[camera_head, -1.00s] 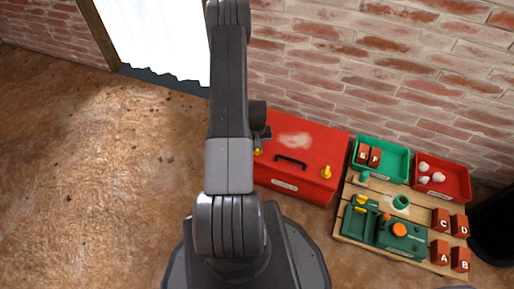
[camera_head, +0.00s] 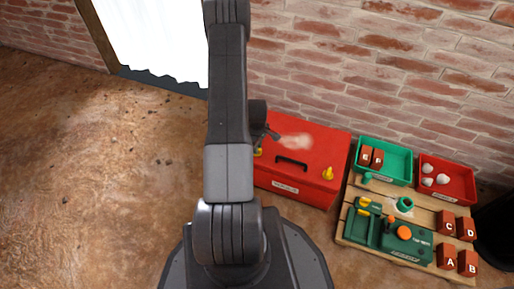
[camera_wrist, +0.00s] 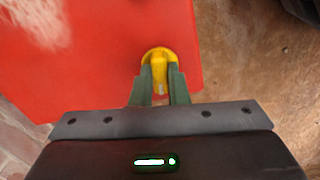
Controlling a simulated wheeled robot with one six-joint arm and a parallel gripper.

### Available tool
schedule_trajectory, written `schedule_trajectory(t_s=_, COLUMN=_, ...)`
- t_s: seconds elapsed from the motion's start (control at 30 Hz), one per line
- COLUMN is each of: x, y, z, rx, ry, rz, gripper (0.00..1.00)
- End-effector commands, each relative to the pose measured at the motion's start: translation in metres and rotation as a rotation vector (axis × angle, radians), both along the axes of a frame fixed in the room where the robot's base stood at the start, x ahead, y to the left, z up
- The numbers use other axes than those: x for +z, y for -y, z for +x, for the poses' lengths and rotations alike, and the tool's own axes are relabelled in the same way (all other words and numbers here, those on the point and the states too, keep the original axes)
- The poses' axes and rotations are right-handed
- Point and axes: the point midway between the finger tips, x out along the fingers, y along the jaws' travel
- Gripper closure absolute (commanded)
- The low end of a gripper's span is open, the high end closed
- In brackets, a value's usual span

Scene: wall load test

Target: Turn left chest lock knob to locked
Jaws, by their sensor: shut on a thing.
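The red chest (camera_head: 318,148) stands against the brick wall, with a black handle (camera_head: 291,162) on its front part. The left yellow lock knob (camera_head: 258,152) is partly hidden beside my arm in the head view. In the wrist view, the yellow knob (camera_wrist: 157,62) sits near the chest's edge between the two green fingers of my gripper (camera_wrist: 159,78), which is shut on it. In the head view my gripper is largely hidden behind the arm. The right yellow knob (camera_head: 328,173) is apart from my gripper.
Right of the chest is a wooden pallet (camera_head: 353,238) with a green device (camera_head: 385,238) and lettered red blocks (camera_head: 450,258). A green bin (camera_head: 398,165) and a red bin (camera_head: 455,183) stand behind it. The floor to the left is clear.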

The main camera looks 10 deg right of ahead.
Motion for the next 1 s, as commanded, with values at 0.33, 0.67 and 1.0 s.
schedule_trajectory(t_s=0.33, x=0.0004, y=-0.0002, z=0.0013, rx=0.162, ry=0.004, rz=-0.001, gripper=1.00)
schedule_trajectory(t_s=0.67, x=0.0008, y=-0.0002, z=0.0013, rx=0.201, ry=0.004, rz=-0.001, gripper=1.00)
schedule_trajectory(t_s=1.0, x=0.0008, y=-0.0003, z=0.0014, rx=0.201, ry=0.004, rz=-0.001, gripper=0.74)
